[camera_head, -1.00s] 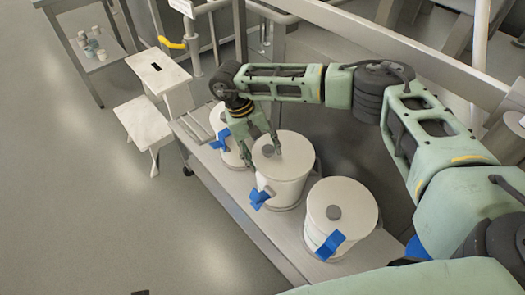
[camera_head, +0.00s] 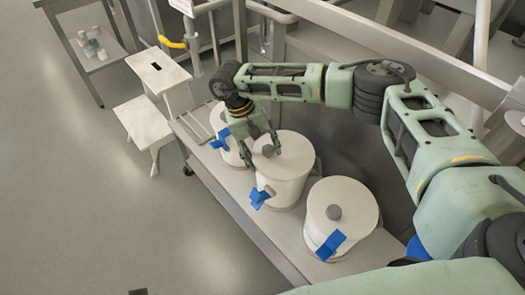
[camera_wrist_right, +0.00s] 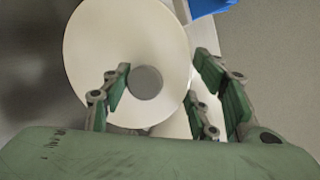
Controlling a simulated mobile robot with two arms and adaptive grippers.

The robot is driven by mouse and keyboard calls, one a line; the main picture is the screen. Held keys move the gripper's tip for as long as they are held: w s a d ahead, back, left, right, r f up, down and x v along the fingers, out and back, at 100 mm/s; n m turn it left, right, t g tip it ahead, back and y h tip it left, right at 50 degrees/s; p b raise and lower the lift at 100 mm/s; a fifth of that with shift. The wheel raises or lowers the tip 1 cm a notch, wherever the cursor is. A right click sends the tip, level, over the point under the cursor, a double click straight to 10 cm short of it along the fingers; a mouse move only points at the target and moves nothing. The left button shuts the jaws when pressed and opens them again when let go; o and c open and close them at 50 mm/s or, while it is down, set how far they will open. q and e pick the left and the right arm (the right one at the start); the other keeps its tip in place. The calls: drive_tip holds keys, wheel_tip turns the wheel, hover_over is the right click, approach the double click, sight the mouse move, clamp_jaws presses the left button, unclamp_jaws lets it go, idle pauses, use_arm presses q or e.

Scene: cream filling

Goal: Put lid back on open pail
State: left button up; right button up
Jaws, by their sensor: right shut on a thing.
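The middle white pail (camera_head: 285,190) stands on the metal bench with a round white lid (camera_head: 292,150) at its top. The lid has a grey knob (camera_head: 267,150). My right gripper (camera_head: 266,149) is at this knob, pointing down, and is shut on the lid by its knob. The right wrist view shows the round lid (camera_wrist_right: 95,45) with a grey knob (camera_wrist_right: 145,83) among the fingers. The finger contact is not clear there. I cannot tell whether the lid is fully seated. My left gripper is not in view.
A lidded pail (camera_head: 340,205) stands at the front right. Another pail (camera_head: 235,155) at the left is partly hidden by my gripper, and its top is unclear. Blue tags (camera_head: 331,245) hang on the pails. A white step stool (camera_head: 145,118) stands left of the bench (camera_head: 232,195). Rails run behind.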

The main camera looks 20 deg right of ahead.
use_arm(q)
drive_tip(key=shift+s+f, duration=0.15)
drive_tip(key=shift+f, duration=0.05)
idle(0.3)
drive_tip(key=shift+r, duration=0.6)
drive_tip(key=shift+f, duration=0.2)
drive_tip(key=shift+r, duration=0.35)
use_arm(e)
drive_tip(key=shift+f, duration=0.1)
use_arm(q)
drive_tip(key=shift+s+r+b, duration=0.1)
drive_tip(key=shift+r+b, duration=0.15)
drive_tip(key=shift+b, duration=0.05)
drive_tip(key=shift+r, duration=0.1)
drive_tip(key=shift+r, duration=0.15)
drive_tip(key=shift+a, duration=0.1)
